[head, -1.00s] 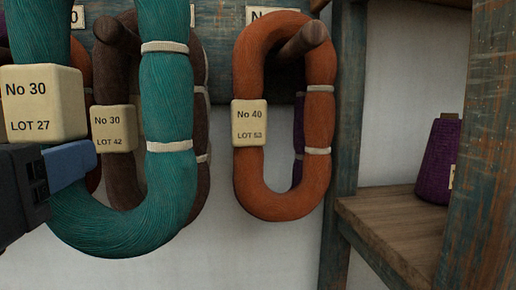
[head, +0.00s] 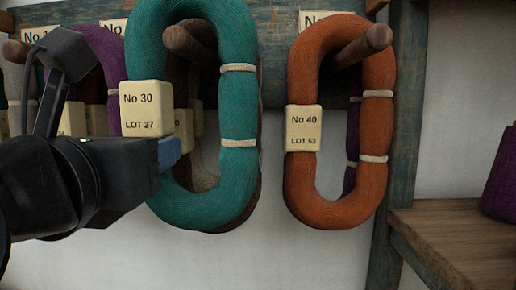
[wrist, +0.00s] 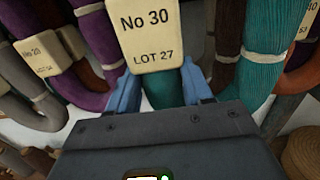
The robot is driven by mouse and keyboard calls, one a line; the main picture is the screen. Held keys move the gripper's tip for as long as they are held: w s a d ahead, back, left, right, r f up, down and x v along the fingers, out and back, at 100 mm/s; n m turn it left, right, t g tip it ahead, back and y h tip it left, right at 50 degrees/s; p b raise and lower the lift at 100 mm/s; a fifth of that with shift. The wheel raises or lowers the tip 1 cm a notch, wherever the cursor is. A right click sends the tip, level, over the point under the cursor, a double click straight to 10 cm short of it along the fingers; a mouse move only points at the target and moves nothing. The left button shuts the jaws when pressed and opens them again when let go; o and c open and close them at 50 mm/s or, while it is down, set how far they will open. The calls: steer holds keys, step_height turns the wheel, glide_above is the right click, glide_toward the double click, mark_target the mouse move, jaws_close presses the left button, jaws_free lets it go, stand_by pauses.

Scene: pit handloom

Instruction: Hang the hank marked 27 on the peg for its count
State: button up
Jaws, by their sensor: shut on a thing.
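The teal hank (head: 238,105) has a cream tag block (head: 145,108) reading No 30, LOT 27. My gripper (head: 168,155) is shut on this hank at its tag; the blue fingers (wrist: 124,92) flank it just below the tag in the wrist view. The hank hangs upright in front of a brown peg (head: 186,43), whose rounded end shows within the upper loop opening. I cannot tell whether the peg's tip has entered the loop. A brown hank (head: 203,165) hangs on that peg, mostly hidden behind the teal one; its tag was readable as No 30, LOT 42 earlier.
An orange hank (head: 377,130), tagged No 40, LOT 53, hangs on a peg (head: 365,45) to the right. A purple hank (head: 108,60) and others hang left. A wooden post (head: 400,120) and shelf (head: 450,228) with a purple cone (head: 502,180) stand right.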

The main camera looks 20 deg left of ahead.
steer(key=shift+w, duration=0.3)
steer(key=shift+w+a+f, duration=0.15)
steer(key=shift+w+f, duration=0.35)
steer(key=shift+f, duration=0.25)
steer(key=shift+w+f, duration=0.15)
steer(key=shift+f, duration=0.35)
steer(key=shift+a+f+b, duration=0.1)
steer(key=shift+f+b, duration=0.2)
steer(key=shift+f, duration=0.05)
steer(key=o, duration=1.2)
steer(key=shift+r, duration=0.2)
steer(key=shift+o, duration=0.2)
